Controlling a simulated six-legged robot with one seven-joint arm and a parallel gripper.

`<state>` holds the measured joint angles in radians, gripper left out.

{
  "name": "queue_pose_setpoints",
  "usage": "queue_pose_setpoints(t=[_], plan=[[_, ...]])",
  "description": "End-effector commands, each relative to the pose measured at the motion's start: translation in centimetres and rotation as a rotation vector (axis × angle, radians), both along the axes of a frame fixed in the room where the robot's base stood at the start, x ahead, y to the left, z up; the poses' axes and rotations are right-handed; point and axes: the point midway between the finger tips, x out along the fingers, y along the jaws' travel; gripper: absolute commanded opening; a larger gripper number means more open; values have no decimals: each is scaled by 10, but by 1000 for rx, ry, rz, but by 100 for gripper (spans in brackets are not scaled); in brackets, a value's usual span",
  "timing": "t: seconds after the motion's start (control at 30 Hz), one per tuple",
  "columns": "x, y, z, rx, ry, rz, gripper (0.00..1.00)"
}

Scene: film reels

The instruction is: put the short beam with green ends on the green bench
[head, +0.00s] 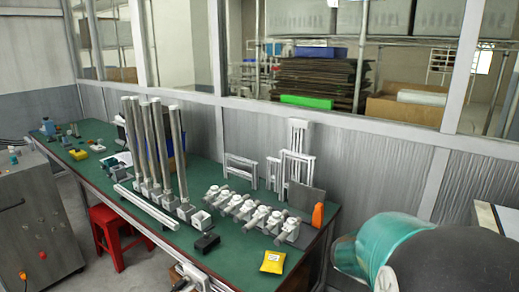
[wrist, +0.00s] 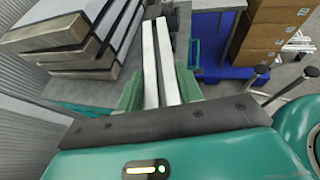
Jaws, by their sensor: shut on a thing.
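My gripper (wrist: 158,92) shows in the wrist view, its green fingers closed on a pale beam (wrist: 150,65). The beam shows as two long white strips with a dark groove between them, pointing away from the wrist. I cannot make out green ends on it; the fingers hide part of it. The green bench (head: 238,256) runs along the wall in the head view, with many things on its top. My gripper and the beam do not show in the head view.
On the bench stand tall grey posts (head: 158,150), a long white profile (head: 147,207), several grey-white fittings (head: 240,207), a black block (head: 207,242) and a yellow packet (head: 272,261). A red stool (head: 108,235) is in front. Slab stacks (wrist: 75,40) and cardboard boxes (wrist: 270,30) flank the beam in the wrist view.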

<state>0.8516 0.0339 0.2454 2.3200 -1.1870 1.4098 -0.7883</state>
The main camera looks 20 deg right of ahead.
Motion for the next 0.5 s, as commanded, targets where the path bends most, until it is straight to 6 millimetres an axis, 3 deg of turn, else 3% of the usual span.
queue_pose_setpoints(t=[0.13,0.27,0.5], plan=[[79,1,-6,0,0,334,4],[147,19,-14,1,1,612,4],[254,88,-35,3,0,1083,4]])
